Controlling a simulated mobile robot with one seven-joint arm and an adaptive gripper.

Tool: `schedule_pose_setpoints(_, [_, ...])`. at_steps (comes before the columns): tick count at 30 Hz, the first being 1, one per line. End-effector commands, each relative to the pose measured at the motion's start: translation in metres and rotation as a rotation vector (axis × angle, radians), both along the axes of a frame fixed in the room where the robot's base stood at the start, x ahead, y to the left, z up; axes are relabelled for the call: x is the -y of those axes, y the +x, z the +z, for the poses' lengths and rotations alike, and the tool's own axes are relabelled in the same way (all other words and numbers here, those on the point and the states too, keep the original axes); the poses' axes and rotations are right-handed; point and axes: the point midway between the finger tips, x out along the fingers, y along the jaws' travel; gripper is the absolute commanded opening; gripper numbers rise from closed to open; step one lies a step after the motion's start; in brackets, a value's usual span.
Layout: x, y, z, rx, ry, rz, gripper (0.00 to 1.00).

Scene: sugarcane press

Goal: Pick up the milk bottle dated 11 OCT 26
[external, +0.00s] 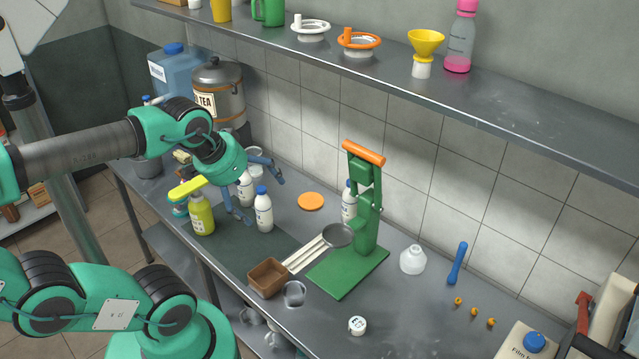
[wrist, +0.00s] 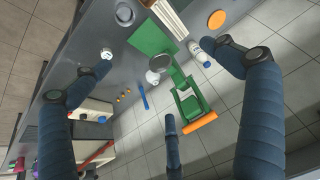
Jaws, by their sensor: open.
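Three white milk bottles with blue caps show in the external view. One (external: 264,212) stands at the near side of my gripper (external: 264,201), one (external: 245,190) stands behind it to the left, and one (external: 349,205) stands behind the green press. The dates on their labels are too small to read. My gripper is open, with its fingers spread around and above the first two bottles; contact cannot be told.
The green press (external: 365,215) with an orange handle, a brown box (external: 267,278) and a white jug (external: 413,260) are to the right. A tea urn (external: 217,95) stands behind. A shelf (external: 480,95) overhangs the counter.

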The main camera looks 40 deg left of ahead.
Motion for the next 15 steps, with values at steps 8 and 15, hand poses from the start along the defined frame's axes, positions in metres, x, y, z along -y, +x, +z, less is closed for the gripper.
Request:
schedule_pose_setpoints(8, [0.0,0.0,0.0,0.0,0.0,0.0,0.88])
schedule_pose_setpoints(15, [-0.008,0.001,-0.01,-0.037,0.039,-0.01,0.88])
